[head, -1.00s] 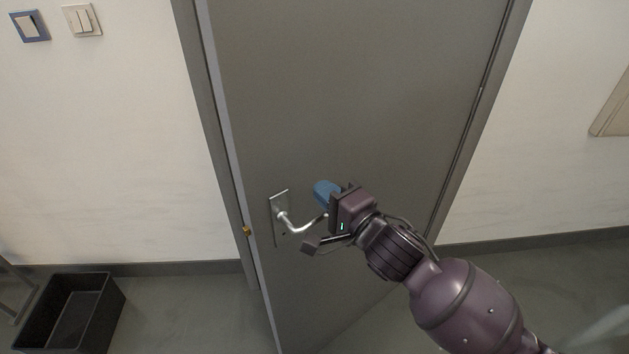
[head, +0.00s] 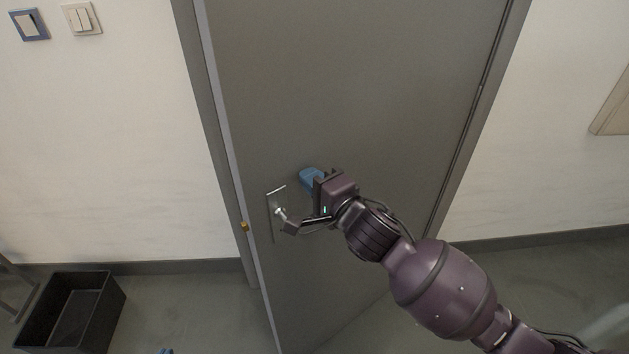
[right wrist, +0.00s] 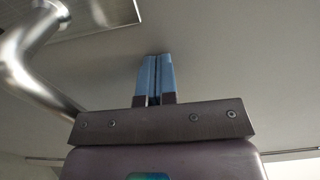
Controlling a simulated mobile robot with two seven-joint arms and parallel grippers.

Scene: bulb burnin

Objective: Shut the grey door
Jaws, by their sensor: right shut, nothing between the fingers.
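The grey door (head: 370,90) stands slightly ajar in the head view, its pale left edge and brass latch (head: 244,227) showing beside the frame. Its metal handle (head: 279,211) is on the left side, partly hidden by my wrist; the handle also shows at the left of the right wrist view (right wrist: 25,70). My right gripper (head: 311,178) is shut and empty, its blue fingertips together at the door face just right of the handle plate. I cannot tell if they touch the door. A small blue tip at the bottom edge (head: 166,351) may be my left gripper.
The grey door frame (head: 200,100) borders the door. A black open bin (head: 110,300) stands on the floor at the lower left. Two switches (head: 28,24) (head: 82,19) are on the left wall. The floor between bin and door is clear.

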